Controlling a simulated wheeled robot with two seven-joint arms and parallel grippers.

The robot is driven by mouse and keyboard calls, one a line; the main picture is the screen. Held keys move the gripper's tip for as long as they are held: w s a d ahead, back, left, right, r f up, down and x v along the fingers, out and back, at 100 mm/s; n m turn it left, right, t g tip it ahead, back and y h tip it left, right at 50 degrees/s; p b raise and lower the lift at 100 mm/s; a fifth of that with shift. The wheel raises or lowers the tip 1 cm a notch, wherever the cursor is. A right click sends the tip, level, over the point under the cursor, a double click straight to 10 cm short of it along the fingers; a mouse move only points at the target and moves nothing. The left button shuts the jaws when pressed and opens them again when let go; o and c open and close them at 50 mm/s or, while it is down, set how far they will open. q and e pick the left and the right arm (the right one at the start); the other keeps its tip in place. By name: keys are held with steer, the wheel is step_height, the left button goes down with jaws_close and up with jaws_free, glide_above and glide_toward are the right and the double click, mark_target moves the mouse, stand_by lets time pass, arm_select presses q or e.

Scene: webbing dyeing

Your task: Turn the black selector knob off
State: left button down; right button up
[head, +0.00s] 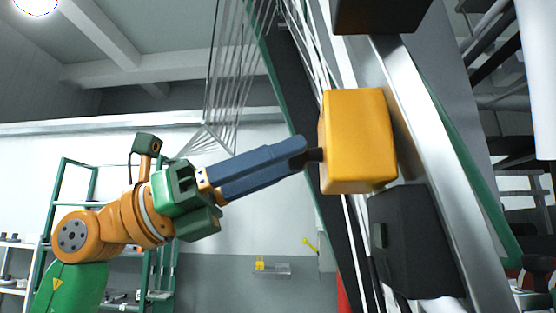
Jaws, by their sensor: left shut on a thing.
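A yellow box (357,140) is mounted on the machine's slanted frame right of centre. The black selector knob (314,155) sticks out from the box's left side; only a small dark part of it shows. My left gripper (300,148) reaches in from the left, its long blue fingers closed on the knob. The fingers hide most of the knob, so its turn position cannot be told. My right gripper is not in view.
A black box (410,240) sits just below the yellow box, and a dark block (380,12) is above it. A metal beam (430,150) slants behind them. Green shelving (92,170) stands at the left. White strands hang near the fingers.

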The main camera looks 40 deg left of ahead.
arm_select(q)
steer(key=shift+s+d+r+n+t+y+p, duration=0.1)
steer(key=shift+n+t+y+p, duration=0.55)
steer(key=shift+n, duration=1.65)
steer(key=shift+s+r+n+t+y+p, duration=0.15)
steer(key=shift+n+t+y, duration=0.5)
steer(key=shift+n+y, duration=1.2)
steer(key=shift+f+n+h, duration=0.1)
steer(key=shift+n+h, duration=0.4)
steer(key=shift+n, duration=0.15)
steer(key=shift+c, duration=2.3)
jaws_free()
steer(key=shift+w+d, duration=0.1)
steer(key=shift+w, duration=0.05)
steer(key=b+v, duration=0.1)
steer(key=v, duration=0.6)
steer(key=shift+b, duration=0.3)
